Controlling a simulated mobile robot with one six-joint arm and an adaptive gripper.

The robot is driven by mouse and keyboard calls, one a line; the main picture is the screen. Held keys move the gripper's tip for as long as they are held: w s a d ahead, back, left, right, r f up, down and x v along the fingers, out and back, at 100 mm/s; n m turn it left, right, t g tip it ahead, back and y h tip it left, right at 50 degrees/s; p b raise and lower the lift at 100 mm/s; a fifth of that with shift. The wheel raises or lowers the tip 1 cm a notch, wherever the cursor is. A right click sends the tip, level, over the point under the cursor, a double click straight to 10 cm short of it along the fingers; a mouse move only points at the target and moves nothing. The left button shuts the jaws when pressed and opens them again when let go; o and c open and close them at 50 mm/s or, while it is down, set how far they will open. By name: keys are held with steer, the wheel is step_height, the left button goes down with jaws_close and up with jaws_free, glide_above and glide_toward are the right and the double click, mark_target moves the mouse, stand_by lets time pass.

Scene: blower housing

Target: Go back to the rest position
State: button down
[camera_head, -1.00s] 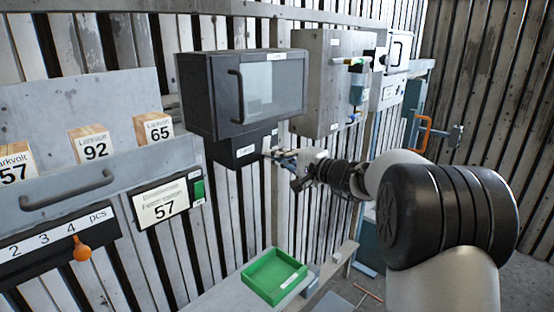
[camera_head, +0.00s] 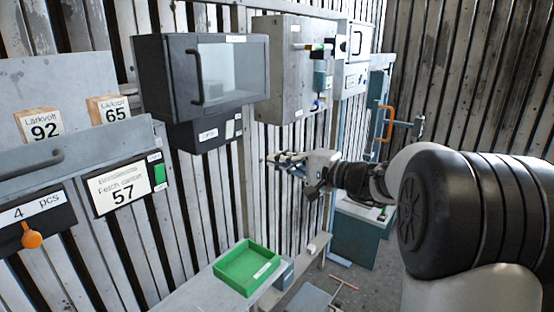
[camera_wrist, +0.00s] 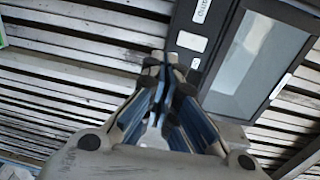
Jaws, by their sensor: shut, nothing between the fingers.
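My gripper (camera_head: 274,162) is in the middle of the head view, at the end of my arm, in front of the slatted wall. It is to the right of and a little below the black windowed cabinet (camera_head: 185,90), apart from it. In the wrist view my gripper (camera_wrist: 165,62) has its fingers together with nothing between them. The cabinet (camera_wrist: 262,60) and its lower panel with white labels show beyond the fingertips there.
A green tray (camera_head: 232,284) sits on the bench below my gripper. A grey box (camera_head: 292,95) with fittings hangs right of the cabinet. A panel reading 57 (camera_head: 120,188) and wooden blocks (camera_head: 40,122) are at the left. Open floor shows at the lower right.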

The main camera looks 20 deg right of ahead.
steer(key=shift+s, duration=0.15)
steer(key=s+a+f+n+g+h+b, duration=0.1)
steer(key=s+a+f+n+g+b, duration=0.15)
steer(key=s+a+f, duration=0.4)
steer(key=s+a+f+n+g+h+b, duration=0.15)
steer(key=s+a+f+g+b, duration=0.25)
steer(key=s, duration=0.6)
steer(key=s+a+f+n+g+h+b, duration=0.1)
steer(key=s+a+f+n+g+b, duration=0.2)
steer(key=s+a+f, duration=0.4)
steer(key=s+d+f+n+h+b, duration=0.2)
steer(key=s+d+f, duration=0.3)
steer(key=s, duration=0.3)
steer(key=s+d+f+n+h+b, duration=0.1)
steer(key=s+d+f+h+b, duration=0.2)
steer(key=s, duration=0.5)
step_height(320, 180, down, 4)
steer(key=d+h, duration=0.1)
steer(key=d, duration=0.1)
steer(key=shift+d+r+n+h, duration=0.15)
steer(key=shift+d+n+h, duration=0.15)
steer(key=shift+n+h, duration=0.1)
steer(key=c, duration=2.3)
jaws_free()
steer(key=shift+w, duration=0.1)
